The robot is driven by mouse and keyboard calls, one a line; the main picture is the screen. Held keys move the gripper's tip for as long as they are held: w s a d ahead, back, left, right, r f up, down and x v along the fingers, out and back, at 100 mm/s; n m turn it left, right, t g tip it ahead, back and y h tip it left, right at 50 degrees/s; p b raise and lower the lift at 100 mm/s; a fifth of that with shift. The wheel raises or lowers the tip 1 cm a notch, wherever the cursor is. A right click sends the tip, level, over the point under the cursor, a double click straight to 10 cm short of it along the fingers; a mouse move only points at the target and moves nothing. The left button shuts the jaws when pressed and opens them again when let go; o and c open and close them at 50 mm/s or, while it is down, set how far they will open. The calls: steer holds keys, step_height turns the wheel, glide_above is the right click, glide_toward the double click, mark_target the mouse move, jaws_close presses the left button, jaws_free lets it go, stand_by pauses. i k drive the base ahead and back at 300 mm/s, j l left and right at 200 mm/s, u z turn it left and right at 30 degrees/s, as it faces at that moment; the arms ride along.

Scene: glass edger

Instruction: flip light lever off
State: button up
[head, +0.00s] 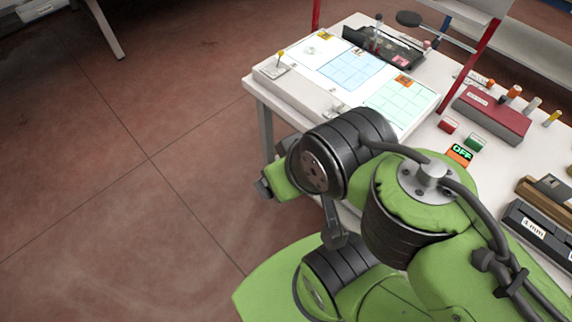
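My green and black arm is folded in front of the bench, below and right of the lever. It is well apart from the lever and does not touch it. I cannot make out my gripper's fingers; the folded arm links seem to hide them.
Red posts (470,62) rise from the bench. The floor (130,150) to the left is clear.

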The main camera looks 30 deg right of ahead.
mark_target(281, 52)
steer(key=i+z, duration=0.1)
steer(key=i, duration=0.45)
steer(key=i+j+z, duration=0.15)
steer(key=i, duration=0.45)
